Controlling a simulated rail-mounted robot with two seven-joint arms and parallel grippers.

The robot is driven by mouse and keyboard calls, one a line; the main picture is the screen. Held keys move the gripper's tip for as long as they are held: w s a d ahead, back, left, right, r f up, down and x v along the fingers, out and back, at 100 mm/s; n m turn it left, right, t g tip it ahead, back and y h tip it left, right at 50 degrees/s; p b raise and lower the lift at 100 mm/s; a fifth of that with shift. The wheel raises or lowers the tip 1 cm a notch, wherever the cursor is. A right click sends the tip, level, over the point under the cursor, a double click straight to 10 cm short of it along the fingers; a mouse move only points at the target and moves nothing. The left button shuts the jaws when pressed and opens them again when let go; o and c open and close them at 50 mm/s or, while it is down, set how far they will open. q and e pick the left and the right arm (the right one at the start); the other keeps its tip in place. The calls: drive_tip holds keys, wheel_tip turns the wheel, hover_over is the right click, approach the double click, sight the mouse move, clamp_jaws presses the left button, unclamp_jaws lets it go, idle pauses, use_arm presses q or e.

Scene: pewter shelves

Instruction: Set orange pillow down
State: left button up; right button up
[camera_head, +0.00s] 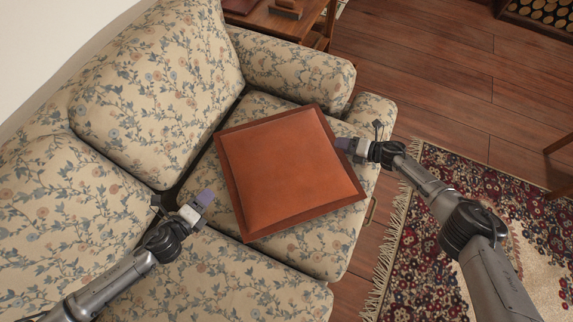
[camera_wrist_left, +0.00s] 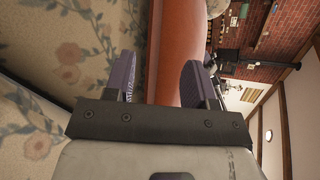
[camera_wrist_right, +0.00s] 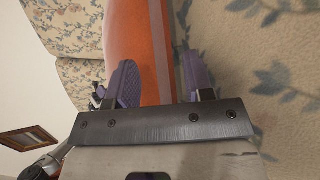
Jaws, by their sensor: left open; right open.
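The orange pillow (camera_head: 288,172) with a dark brown border lies flat on the sofa's seat cushion, near the right armrest. My left gripper (camera_head: 204,197) is open just left of the pillow's left edge; in the left wrist view its fingers (camera_wrist_left: 160,80) stand apart with the pillow (camera_wrist_left: 177,50) beyond them. My right gripper (camera_head: 346,146) is open at the pillow's right edge. In the right wrist view its fingers (camera_wrist_right: 157,80) are spread with the pillow's edge (camera_wrist_right: 140,35) showing between and beyond them. Exact contact with the fingers cannot be told.
The floral sofa (camera_head: 150,90) has a backrest on the left and an armrest (camera_head: 290,68) at the back. A wooden side table (camera_head: 275,20) stands behind it. A patterned rug (camera_head: 440,230) lies on the wood floor at right. The front seat cushion (camera_head: 215,285) is clear.

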use_arm(q)
drive_tip(key=shift+s+a+r, duration=0.2)
drive_tip(key=shift+s+a, duration=0.05)
drive_tip(key=shift+s, duration=0.25)
use_arm(e)
drive_tip(key=shift+d, duration=0.1)
use_arm(q)
drive_tip(key=shift+a+r, duration=0.1)
use_arm(e)
drive_tip(key=shift+s+d+r, duration=0.1)
drive_tip(key=shift+s+d, duration=0.05)
drive_tip(key=shift+d, duration=0.1)
drive_tip(key=v, duration=1.1)
drive_tip(key=shift+d, duration=0.1)
